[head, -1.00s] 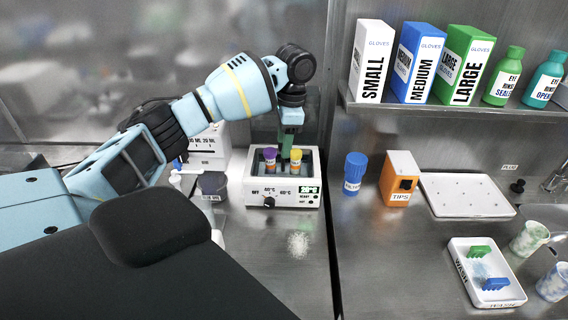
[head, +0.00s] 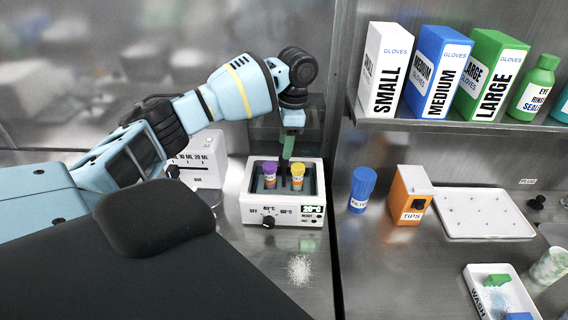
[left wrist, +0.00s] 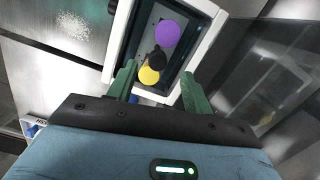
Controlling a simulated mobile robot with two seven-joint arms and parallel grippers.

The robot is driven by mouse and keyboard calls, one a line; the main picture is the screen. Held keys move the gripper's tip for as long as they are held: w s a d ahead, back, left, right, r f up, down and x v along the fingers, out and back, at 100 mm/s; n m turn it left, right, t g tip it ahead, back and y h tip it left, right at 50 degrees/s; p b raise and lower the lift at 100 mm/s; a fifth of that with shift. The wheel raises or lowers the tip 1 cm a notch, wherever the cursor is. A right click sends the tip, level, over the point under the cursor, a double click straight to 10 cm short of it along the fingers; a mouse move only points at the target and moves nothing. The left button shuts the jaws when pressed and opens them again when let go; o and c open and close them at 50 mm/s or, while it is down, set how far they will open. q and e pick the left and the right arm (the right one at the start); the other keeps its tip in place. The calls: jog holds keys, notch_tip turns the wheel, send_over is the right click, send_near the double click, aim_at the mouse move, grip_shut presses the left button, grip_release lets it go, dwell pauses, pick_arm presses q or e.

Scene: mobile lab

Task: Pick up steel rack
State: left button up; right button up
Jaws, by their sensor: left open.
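My left gripper (head: 287,148) is open, its green fingers above the white heated bath (head: 285,209). In the left wrist view the two fingers (left wrist: 158,88) stand apart on either side of the bath's opening. A tube with a purple cap (head: 270,167) and one with a yellow cap (head: 297,168) stand in the bath. In the left wrist view a black knob (left wrist: 157,57) shows between the purple cap (left wrist: 167,34) and the yellow cap (left wrist: 149,75), in line with the gap between the fingers. The steel rack's body is not clear to see. My right gripper is out of view.
A blue-capped bottle (head: 362,189), an orange tips box (head: 406,195) and a white tray (head: 485,228) stand to the right. Glove boxes (head: 437,72) and green bottles line a shelf. A white box (head: 201,160) stands left of the bath. White grains (head: 299,270) lie in front of it.

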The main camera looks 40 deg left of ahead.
pick_arm(q)
send_over(284, 178)
jog(key=shift+w+a+f, duration=0.1)
jog(key=shift+a+f, duration=0.05)
jog(key=shift+f, duration=1.3)
jog(key=shift+w+a+f, duration=0.1)
jog(key=shift+f, duration=1.3)
jog(key=shift+c, duration=0.4)
grip_shut()
jog(key=shift+r, duration=0.1)
